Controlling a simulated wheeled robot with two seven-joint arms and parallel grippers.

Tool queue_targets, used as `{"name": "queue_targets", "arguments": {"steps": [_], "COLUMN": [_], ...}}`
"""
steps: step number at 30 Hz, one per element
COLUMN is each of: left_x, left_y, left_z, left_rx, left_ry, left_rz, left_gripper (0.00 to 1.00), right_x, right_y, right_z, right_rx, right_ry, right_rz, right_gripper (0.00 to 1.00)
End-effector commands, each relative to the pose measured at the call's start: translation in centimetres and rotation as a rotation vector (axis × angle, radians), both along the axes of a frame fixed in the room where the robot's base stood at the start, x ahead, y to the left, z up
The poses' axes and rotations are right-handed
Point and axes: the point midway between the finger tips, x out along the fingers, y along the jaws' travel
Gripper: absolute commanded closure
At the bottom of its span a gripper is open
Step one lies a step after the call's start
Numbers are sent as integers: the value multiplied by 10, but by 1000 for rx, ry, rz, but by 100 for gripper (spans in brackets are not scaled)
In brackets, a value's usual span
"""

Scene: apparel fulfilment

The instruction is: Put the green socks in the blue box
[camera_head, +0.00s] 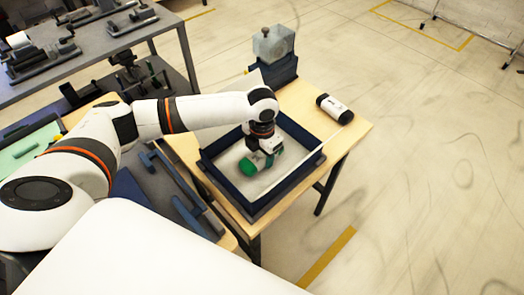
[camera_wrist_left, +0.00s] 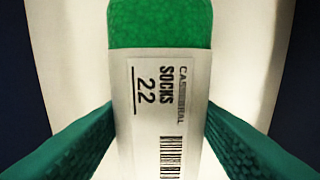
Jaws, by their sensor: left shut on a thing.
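The green socks (camera_head: 247,167) are a roll with a white paper band. In the left wrist view the green socks (camera_wrist_left: 160,24) show with the band reading "SOCKS 22". My left gripper (camera_head: 263,157) is shut on them, with a teal finger pad at each side of the band. The blue box (camera_head: 268,203) is an open, shallow, dark blue tray with a pale floor on the wooden table. The socks and gripper are within its outline; whether the socks touch the floor I cannot tell. My right gripper is not in view.
A black roll with a white band (camera_head: 335,108) lies on the wooden table (camera_head: 352,127) right of the box. Grey shelving with equipment stands at the upper left. The floor at right is clear.

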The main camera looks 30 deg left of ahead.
Motion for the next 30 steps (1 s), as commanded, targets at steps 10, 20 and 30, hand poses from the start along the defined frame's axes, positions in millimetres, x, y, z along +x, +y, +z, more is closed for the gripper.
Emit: {"name": "queue_targets", "arguments": {"steps": [10, 20, 30], "left_x": [0, 1, 1], "left_y": [0, 0, 0], "left_z": [0, 2, 1], "left_rx": [0, 0, 0], "left_ry": [0, 0, 0], "left_rz": [0, 1, 1], "left_gripper": [72, 72, 43], "right_x": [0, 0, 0], "right_y": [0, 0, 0], "right_z": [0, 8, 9], "right_rx": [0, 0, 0], "right_ry": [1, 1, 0], "right_rz": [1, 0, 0], "right_gripper": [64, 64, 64]}}
